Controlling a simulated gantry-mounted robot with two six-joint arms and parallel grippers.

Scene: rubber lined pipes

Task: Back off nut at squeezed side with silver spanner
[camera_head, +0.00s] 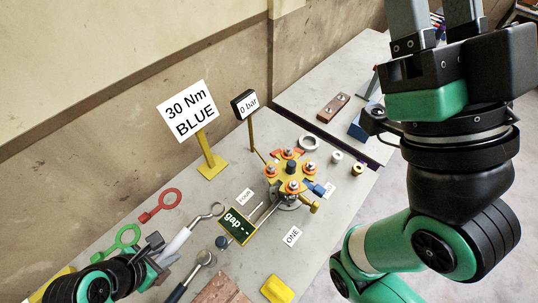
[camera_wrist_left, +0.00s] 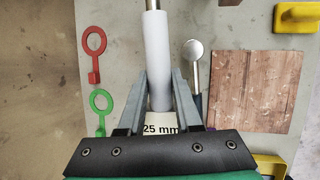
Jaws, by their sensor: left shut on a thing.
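My left gripper (camera_head: 160,250) is shut on the pale handle of the silver spanner (camera_head: 177,241); the handle also shows between the fingers in the left wrist view (camera_wrist_left: 157,60). The spanner's ring head (camera_head: 217,209) points toward the flange, apart from it. The orange-and-yellow flange (camera_head: 290,171) carries several nuts on studs around a dark centre. I cannot tell which side is squeezed. The gap display (camera_head: 238,225) reads "gap --" in front of the flange. My right gripper (camera_head: 436,15) is raised at upper right, with its fingertips cut off.
Red (camera_head: 161,205) and green (camera_head: 124,239) ring tools lie left. A "30 Nm BLUE" sign (camera_head: 189,112) and "0 bar" gauge (camera_head: 245,105) stand behind. Tags ONE (camera_head: 292,236) and FOUR (camera_head: 245,196) lie near the flange.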

